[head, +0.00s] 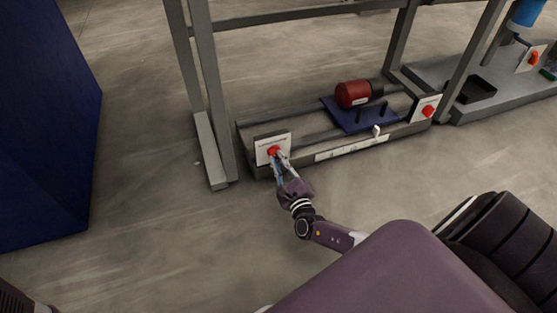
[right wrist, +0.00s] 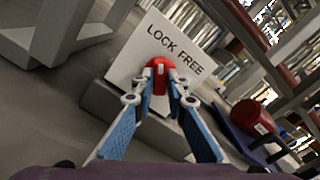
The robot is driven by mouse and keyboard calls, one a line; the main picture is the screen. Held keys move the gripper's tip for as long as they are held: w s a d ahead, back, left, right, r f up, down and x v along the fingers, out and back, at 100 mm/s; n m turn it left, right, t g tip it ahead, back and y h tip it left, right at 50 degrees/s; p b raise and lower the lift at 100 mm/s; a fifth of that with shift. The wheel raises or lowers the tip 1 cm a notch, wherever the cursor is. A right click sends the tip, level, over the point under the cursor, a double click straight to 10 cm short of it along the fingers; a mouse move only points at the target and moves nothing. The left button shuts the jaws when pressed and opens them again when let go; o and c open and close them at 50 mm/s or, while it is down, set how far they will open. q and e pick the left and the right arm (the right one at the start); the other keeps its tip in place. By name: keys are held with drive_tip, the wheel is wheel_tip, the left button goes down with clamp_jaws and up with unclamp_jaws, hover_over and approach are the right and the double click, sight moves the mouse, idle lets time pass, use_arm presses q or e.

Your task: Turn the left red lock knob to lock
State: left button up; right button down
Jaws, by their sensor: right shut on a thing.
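The left red lock knob (head: 273,151) sits on a white plate (head: 262,143) at the left end of the low rail frame in the head view. In the right wrist view the red knob (right wrist: 157,75) stands on the white plate (right wrist: 184,33), which reads "LOCK FREE". My right gripper (head: 279,157) reaches it from the front, and its fingers (right wrist: 160,92) are shut on the knob, one on each side. The fingers hide the knob's lower part. My left gripper is not in view.
A second red knob (head: 428,111) is on a plate at the frame's right end. A red cylinder (head: 353,94) rests on a blue plate (head: 364,123) between them. Grey posts (head: 207,85) rise beside the left plate. A blue block (head: 40,120) stands far left. Floor in front is clear.

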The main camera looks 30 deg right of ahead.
drive_tip(key=c, duration=1.9)
unclamp_jaws()
drive_tip(key=shift+c, duration=0.2)
drive_tip(key=shift+s, duration=0.1)
drive_tip(key=v, duration=1.2)
drive_tip(key=shift+f, duration=0.1)
